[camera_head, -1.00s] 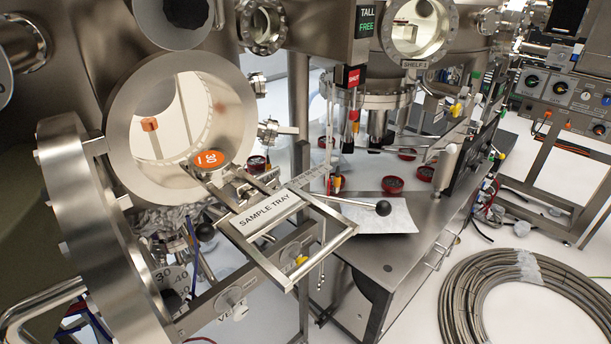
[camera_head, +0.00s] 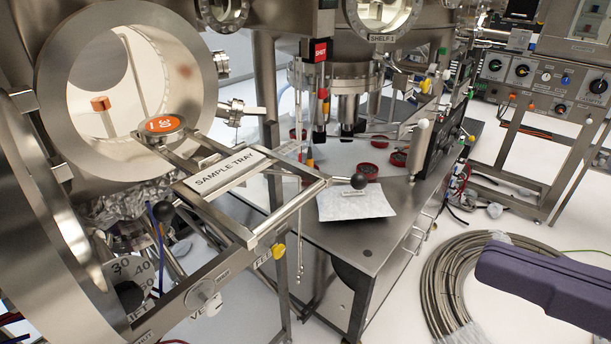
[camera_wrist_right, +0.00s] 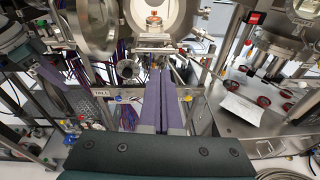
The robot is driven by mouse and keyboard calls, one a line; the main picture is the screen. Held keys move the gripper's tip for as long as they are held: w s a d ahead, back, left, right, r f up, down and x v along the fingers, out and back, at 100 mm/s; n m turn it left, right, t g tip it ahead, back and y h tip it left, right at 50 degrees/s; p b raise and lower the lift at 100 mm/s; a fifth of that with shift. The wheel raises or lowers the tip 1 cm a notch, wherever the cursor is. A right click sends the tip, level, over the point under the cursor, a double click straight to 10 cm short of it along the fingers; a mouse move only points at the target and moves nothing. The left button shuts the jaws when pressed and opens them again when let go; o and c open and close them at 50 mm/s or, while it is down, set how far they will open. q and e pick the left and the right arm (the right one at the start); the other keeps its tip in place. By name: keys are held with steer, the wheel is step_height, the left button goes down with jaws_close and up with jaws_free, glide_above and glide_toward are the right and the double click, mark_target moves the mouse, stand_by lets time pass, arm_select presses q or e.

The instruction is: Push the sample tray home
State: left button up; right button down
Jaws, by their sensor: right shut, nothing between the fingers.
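The sample tray (camera_head: 290,212) is a metal frame with a white "SAMPLE TRAY" label. It sticks out of a round open chamber port (camera_head: 48,92), with a round orange-topped piece (camera_head: 165,124) at its port end. In the wrist view the orange-topped piece (camera_wrist_right: 153,20) shows ahead of my right gripper (camera_wrist_right: 160,72). That gripper's purple fingers are together and empty, and look apart from the tray. In the head view part of my right gripper (camera_head: 545,282) shows at lower right, away from the tray. A purple piece at the wrist view's left looks like my left gripper (camera_wrist_right: 48,72); its opening is unclear.
A thick round door (camera_head: 45,215) stands open left of the tray. A black ball knob (camera_head: 358,181) is near the tray's right corner, over a bench (camera_head: 375,238) with red round parts. A hose coil (camera_head: 450,275) lies on the floor at right.

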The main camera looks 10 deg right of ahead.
steer(key=n, duration=0.1)
steer(key=p, duration=0.6)
glide_toward(292, 212)
steer(key=shift+g, duration=0.3)
steer(key=x, duration=0.5)
steer(key=shift+w+a+r, duration=0.15)
steer(key=shift+w+r, duration=0.05)
steer(key=shift+w, duration=0.15)
steer(key=shift+w+a+f, duration=0.2)
steer(key=shift+w+a, duration=0.2)
steer(key=shift+a, duration=0.05)
steer(key=shift+w, duration=0.1)
